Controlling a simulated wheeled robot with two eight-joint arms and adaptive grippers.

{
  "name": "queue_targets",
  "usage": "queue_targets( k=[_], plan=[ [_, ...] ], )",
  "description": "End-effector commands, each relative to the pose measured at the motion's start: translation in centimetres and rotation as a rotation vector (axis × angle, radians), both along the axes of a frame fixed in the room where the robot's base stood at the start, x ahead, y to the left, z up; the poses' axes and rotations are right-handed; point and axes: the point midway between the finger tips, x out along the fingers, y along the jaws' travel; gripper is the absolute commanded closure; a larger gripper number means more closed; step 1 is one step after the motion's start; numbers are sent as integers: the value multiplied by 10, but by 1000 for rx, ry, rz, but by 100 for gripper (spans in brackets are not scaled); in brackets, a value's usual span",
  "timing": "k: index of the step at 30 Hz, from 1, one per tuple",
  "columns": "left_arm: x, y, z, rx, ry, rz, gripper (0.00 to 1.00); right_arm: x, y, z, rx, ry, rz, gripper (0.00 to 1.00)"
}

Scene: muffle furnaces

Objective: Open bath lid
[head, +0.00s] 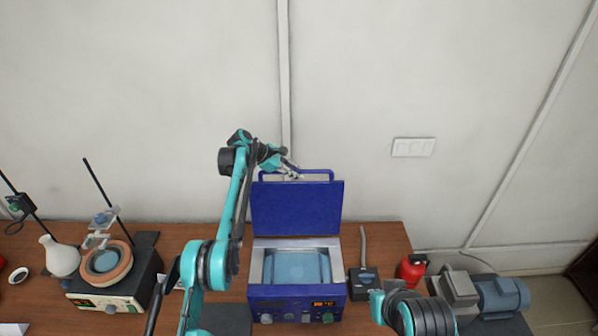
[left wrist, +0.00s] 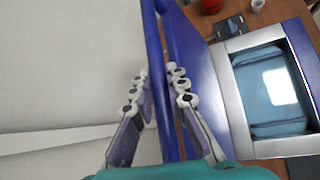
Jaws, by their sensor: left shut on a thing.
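The blue water bath (head: 297,290) stands on the wooden table with its blue lid (head: 297,208) raised upright at the back. The open basin (head: 297,267) shows pale blue water, and it also shows at the right of the left wrist view (left wrist: 270,90). My left gripper (head: 291,172) is at the lid's top edge, shut on the blue lid handle (head: 325,173). In the left wrist view the gripper's fingers (left wrist: 159,95) lie on either side of the handle bar (left wrist: 152,50). My right arm shows at the lower right; its gripper is not visible.
A heating unit with a round bowl (head: 105,262) and a white flask (head: 60,256) stand at the left. A small dark device (head: 364,283), a red container (head: 411,270) and a grey motor pump (head: 480,294) are on the right. The wall is close behind the lid.

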Motion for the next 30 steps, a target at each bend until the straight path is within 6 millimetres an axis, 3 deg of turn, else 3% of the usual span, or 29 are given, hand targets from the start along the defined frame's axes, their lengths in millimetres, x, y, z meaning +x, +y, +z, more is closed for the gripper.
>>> queue_targets(
  k=[12,13,15,25,30],
  plan=[
    [0,0,0,-1,0,-2,100,0,0,1,0,0,0,100],
    [0,0,0,-1,0,-2,83,0,0,1,0,0,0,100],
    [0,0,0,-1,0,-2,65,0,0,1,0,0,0,100],
    [0,1,1,-1,1,-1,64,0,0,1,0,0,0,100],
    [-4,15,14,0,0,1,64,0,0,1,0,0,0,100]
  ],
)
